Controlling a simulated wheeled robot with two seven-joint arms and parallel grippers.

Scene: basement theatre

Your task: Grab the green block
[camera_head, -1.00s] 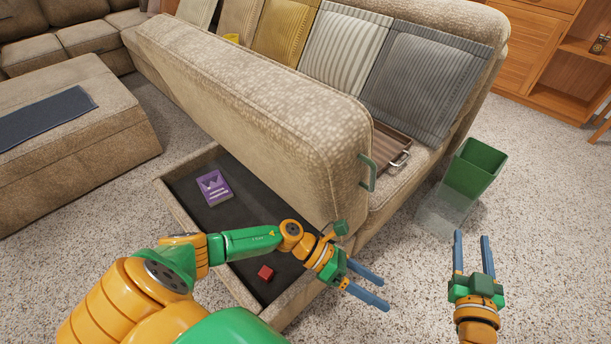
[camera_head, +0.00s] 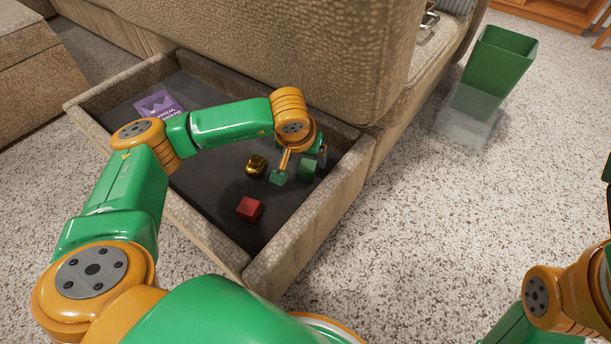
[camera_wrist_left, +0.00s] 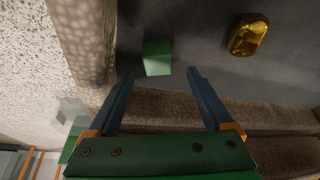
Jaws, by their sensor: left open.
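The green block (camera_wrist_left: 157,57) lies on the dark floor of the open sofa drawer (camera_head: 210,235). In the left wrist view it sits just beyond the fingertips, roughly centred between them. My left gripper (camera_wrist_left: 160,72) is open, with its two blue fingers apart and nothing between them. In the head view my left arm reaches over the drawer and the gripper points down near its right end, by the sofa.
A gold object (camera_head: 256,165) and a red cube (camera_head: 249,209) lie in the drawer near my left gripper. A purple box (camera_head: 158,103) lies farther left. The drawer wall and the sofa (camera_head: 300,50) stand close by. A green bin (camera_head: 495,65) stands on the open carpet.

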